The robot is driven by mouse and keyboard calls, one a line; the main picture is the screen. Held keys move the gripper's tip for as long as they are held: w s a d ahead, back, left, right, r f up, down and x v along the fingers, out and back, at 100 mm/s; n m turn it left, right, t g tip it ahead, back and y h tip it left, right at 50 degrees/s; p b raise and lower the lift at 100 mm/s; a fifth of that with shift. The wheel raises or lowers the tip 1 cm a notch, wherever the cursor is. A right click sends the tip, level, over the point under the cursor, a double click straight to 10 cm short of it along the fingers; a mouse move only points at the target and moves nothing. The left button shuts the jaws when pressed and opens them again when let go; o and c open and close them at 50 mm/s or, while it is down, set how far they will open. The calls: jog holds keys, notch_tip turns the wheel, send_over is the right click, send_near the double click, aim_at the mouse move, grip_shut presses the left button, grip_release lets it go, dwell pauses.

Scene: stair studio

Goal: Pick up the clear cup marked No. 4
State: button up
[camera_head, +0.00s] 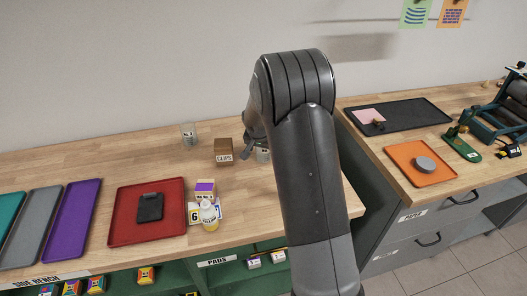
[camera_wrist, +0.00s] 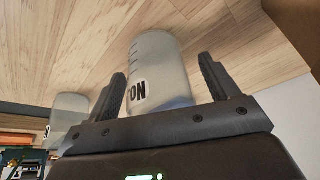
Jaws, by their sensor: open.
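A clear cup (camera_wrist: 160,62) stands on the wooden bench in the wrist view, between and beyond my finger tips. Its white label shows "No"; the number cannot be read. My gripper (camera_wrist: 163,74) is open, with one finger to each side of this cup; whether they touch it I cannot tell. In the head view a clear cup (camera_head: 263,156) is partly hidden by my gripper (camera_head: 254,143) and arm. Another clear cup (camera_head: 188,136) with a label stands farther left near the wall. A second cup (camera_wrist: 68,112) shows at the left of the wrist view.
A brown box (camera_head: 224,151), apparently marked "CUPS", stands left of my gripper. A red tray (camera_head: 120,238) with a dark item, a small box (camera_head: 205,188) and a yellow-white bottle (camera_head: 209,215) are nearer the front. The bench between the box and red tray is fairly clear.

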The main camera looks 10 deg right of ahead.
jog(key=shift+c, duration=0.3)
jog(key=c, duration=1)
jog(key=shift+r, duration=0.1)
